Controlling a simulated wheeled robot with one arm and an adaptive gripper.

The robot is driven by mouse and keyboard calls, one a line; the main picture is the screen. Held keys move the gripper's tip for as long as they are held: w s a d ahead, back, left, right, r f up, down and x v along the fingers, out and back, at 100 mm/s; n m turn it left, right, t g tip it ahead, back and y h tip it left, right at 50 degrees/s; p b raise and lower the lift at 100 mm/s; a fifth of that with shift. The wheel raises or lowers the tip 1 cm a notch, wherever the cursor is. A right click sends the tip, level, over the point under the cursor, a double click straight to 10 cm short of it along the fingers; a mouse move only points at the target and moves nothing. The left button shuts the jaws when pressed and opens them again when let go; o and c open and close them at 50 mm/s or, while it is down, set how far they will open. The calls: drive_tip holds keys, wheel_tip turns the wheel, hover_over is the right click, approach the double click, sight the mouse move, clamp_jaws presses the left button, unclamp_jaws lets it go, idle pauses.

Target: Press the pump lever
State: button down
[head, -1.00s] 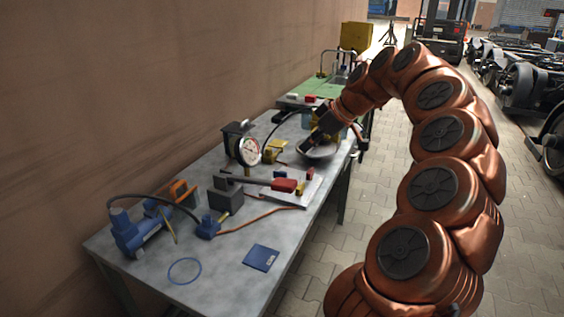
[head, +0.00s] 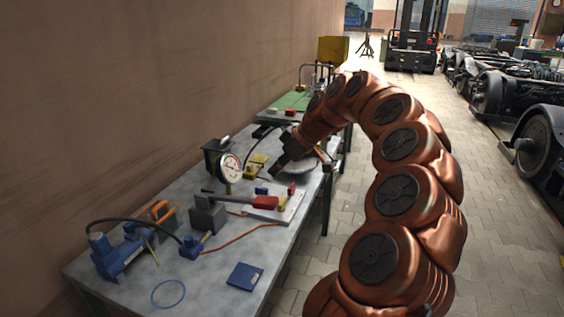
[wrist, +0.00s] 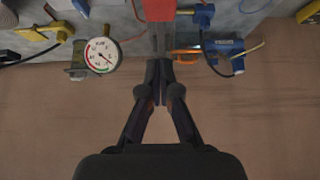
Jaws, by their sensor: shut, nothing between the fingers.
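The pump is a dark grey block (head: 208,217) on the workbench with a long lever ending in a red grip (head: 265,202). The lever lies close to level above a pale plate. My gripper (head: 281,168) is shut and empty, pointing down toward the bench beyond the red grip in the head view. In the wrist view my closed fingertips (wrist: 159,65) are just below a grey bar in the picture, with the red grip (wrist: 160,10) at the top edge. I cannot tell whether the fingers touch the lever. The pump block is not clear in the wrist view.
A round pressure gauge (head: 230,168) stands behind the lever; it also shows in the wrist view (wrist: 102,54). A blue device (head: 117,252) with a black hose, an orange cable, a blue ring (head: 168,294) and a blue booklet (head: 244,276) lie on the bench. A wall runs behind it.

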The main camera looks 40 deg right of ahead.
drive_tip(key=p, duration=0.1)
hover_over(261, 199)
drive_tip(key=s, duration=0.1)
drive_tip(key=f, duration=0.4)
drive_tip(key=shift+s+d+f, duration=0.15)
drive_tip(key=shift+d+f, duration=0.25)
drive_tip(key=shift+s+d+f, duration=0.15)
drive_tip(key=shift+s+f, duration=0.05)
drive_tip(key=shift+f, duration=0.75)
drive_tip(key=shift+d+f+p, duration=0.1)
drive_tip(key=shift+f+p, duration=0.25)
drive_tip(key=shift+f, duration=0.45)
drive_tip(key=shift+f, duration=0.2)
